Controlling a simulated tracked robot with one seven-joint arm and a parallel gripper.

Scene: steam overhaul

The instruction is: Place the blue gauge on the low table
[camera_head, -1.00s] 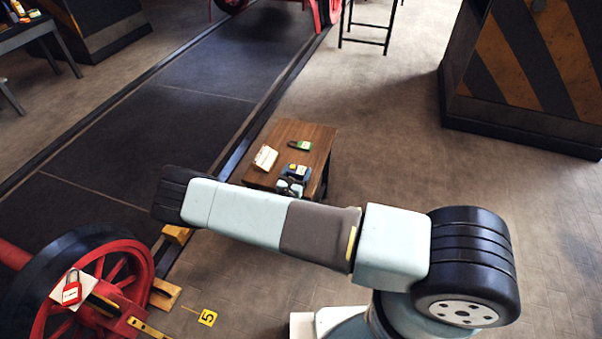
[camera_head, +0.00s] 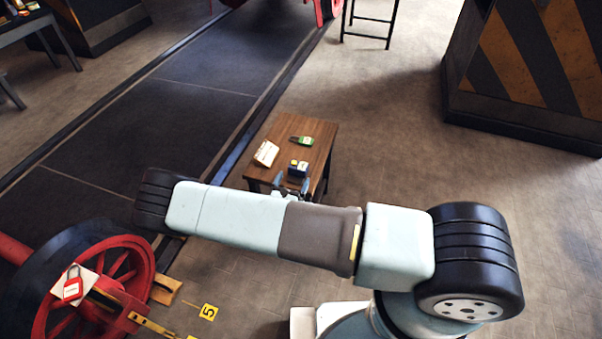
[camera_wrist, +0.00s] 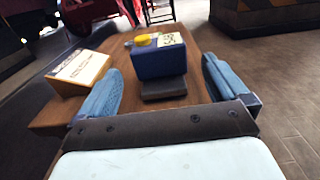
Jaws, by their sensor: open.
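The blue gauge (camera_head: 298,168), a dark blue block with a yellow knob and a pale label, stands on the low wooden table (camera_head: 318,135) near its front edge. It also shows upright in the wrist view (camera_wrist: 160,62), with a dark flat piece at its near side. My gripper (camera_head: 291,186) is open at the table's near edge. In the wrist view its two blue fingers (camera_wrist: 160,88) are spread wide, one to each side and nearer than the gauge, with clear gaps. Neither finger touches it. My arm hides part of the table's front legs.
A white card or block (camera_head: 266,153) lies at the table's left and a green tagged item (camera_head: 302,140) behind the gauge. A red wheel (camera_head: 95,300) with a red padlock (camera_head: 72,284) stands at the lower left. A striped cabinet (camera_head: 525,75) is at right. Floor right of the table is clear.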

